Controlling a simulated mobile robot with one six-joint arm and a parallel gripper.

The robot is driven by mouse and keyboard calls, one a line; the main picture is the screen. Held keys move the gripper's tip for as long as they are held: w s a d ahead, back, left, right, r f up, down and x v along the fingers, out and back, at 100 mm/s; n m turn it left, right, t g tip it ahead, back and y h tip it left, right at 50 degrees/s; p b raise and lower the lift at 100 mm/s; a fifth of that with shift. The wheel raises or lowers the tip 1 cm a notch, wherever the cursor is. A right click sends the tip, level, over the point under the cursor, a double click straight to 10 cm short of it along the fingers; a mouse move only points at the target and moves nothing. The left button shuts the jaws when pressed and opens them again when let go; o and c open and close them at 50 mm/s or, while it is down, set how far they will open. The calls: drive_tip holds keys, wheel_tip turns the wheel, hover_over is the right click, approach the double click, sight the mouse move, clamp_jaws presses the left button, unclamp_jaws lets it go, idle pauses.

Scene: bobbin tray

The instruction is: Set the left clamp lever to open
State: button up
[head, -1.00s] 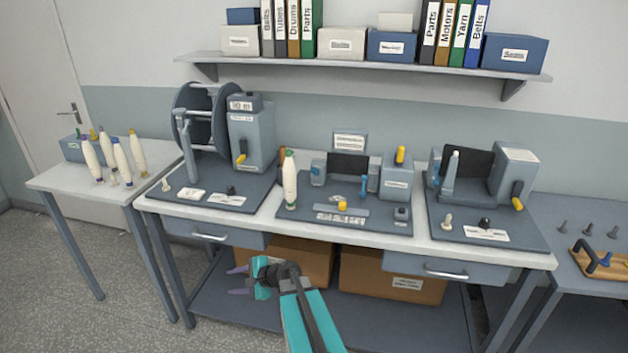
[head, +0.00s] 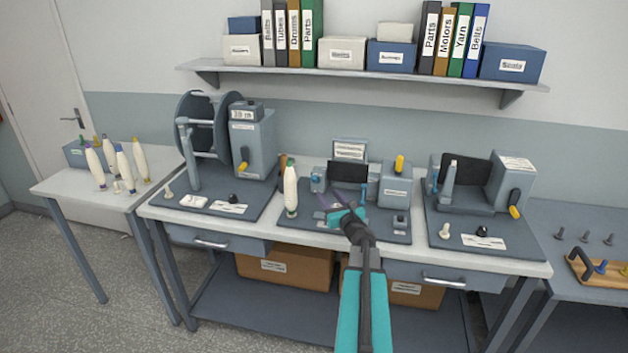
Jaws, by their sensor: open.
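The middle bench station (head: 268,231) holds small blue parts. One blue part (head: 318,180) is at its left block, and a slim upright blue lever (head: 363,193) stands right of its dark panel. Which of these is the left clamp lever, and its setting, I cannot tell at this size. My gripper (head: 342,204) is open and empty in the head view, over the middle station between those blue parts. It hides part of the station, including the low yellow piece seen earlier. Contact with anything cannot be made out.
A white bobbin (head: 291,190) stands upright just left of my gripper. A reel machine (head: 252,145) is at left, another machine (head: 505,185) at right. A shelf (head: 360,76) hangs above.

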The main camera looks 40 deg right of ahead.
sight(316, 180)
drive_tip(key=shift+w, duration=0.15)
drive_tip(key=shift+p+x, duration=2.95)
drive_tip(key=shift+x, duration=3.85)
clamp_jaws()
